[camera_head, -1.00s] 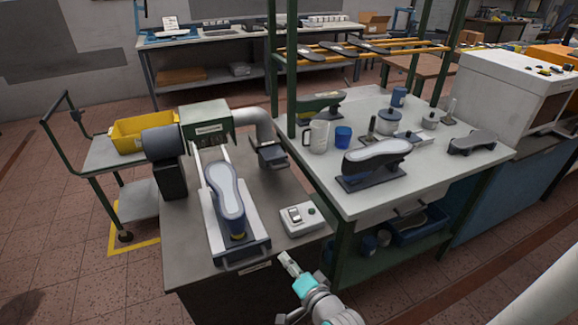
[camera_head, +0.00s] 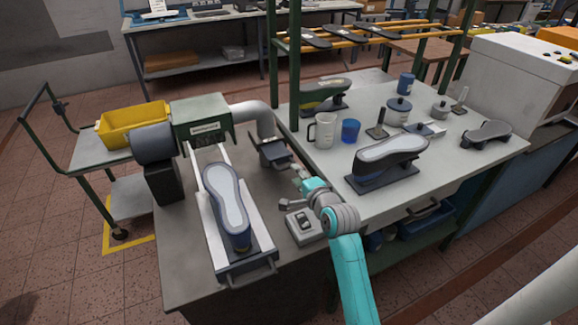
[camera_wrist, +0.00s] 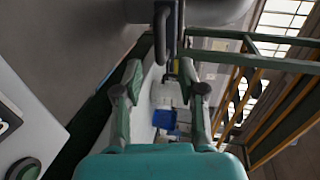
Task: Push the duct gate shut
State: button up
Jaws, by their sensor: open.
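The duct gate (camera_head: 275,154) is a dark grey slide plate at the lower end of the curved grey duct (camera_head: 262,120). It stands out from the duct towards the front. In the wrist view its dark handle (camera_wrist: 168,35) hangs at the top centre, just beyond my fingertips. My gripper (camera_head: 298,172) is close in front of the gate, beside the white table's edge. The wrist view shows my gripper (camera_wrist: 160,75) with its fingers apart and nothing between them. I cannot tell whether a finger touches the handle.
A white control box (camera_head: 305,224) sits below my gripper on the grey bench. A shoe last (camera_head: 229,203) lies on the machine's slide to the left.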

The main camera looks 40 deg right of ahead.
aim_at(289, 167)
jog(key=x, duration=0.7)
jog(key=shift+a, duration=0.1)
jog(key=shift+s, duration=0.1)
jog(key=shift+c, duration=0.2)
grip_shut()
